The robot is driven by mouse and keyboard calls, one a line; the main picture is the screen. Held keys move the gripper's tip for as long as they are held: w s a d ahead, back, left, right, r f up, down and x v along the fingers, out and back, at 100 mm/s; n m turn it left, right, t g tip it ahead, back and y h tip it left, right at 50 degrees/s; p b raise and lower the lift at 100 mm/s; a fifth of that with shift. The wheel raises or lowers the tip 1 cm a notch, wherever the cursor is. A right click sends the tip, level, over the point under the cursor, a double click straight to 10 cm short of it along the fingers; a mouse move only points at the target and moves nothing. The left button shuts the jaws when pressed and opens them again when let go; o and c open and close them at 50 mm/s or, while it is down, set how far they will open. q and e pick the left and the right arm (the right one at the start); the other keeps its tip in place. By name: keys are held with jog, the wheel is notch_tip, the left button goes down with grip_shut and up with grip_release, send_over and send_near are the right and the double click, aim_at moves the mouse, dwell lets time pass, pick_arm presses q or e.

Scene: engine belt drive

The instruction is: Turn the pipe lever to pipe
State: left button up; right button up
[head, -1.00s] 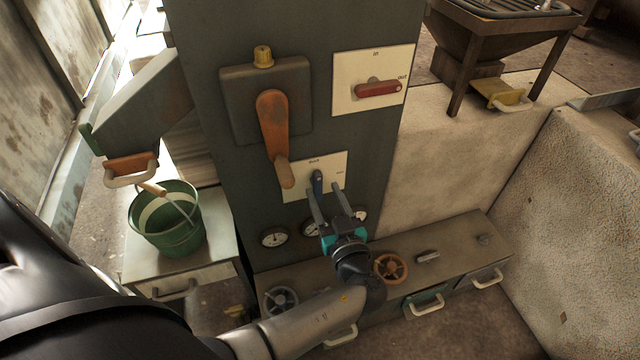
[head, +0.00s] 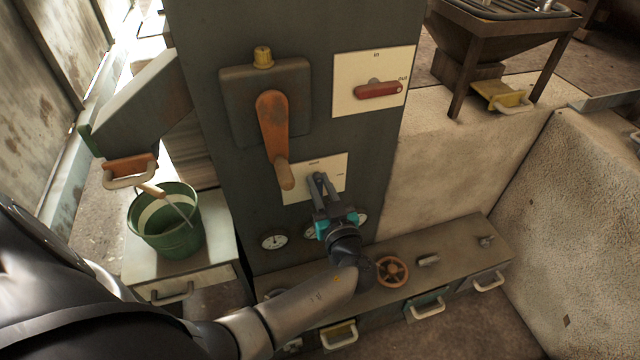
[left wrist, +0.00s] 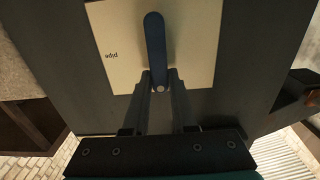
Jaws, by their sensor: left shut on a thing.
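The pipe lever (left wrist: 155,45) is a dark blue handle on a cream plate (left wrist: 199,40) on the front of the dark panel. In the left wrist view it lies along the line of my fingers, and the word "pipe" shows on the plate beside it. My left gripper (head: 318,180) is shut on the lever's near end; its fingertips show in the left wrist view (left wrist: 160,82) on both sides of that end. In the head view my fingers hide most of the lever. My right gripper is not in view.
An orange crank (head: 273,135) hangs just left of the plate. A red lever (head: 378,90) sits on another plate above right. Dial gauges (head: 273,239) and an orange handwheel (head: 392,271) are below. A green bucket (head: 166,222) stands at left.

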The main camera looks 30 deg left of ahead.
pick_arm(q)
grip_shut()
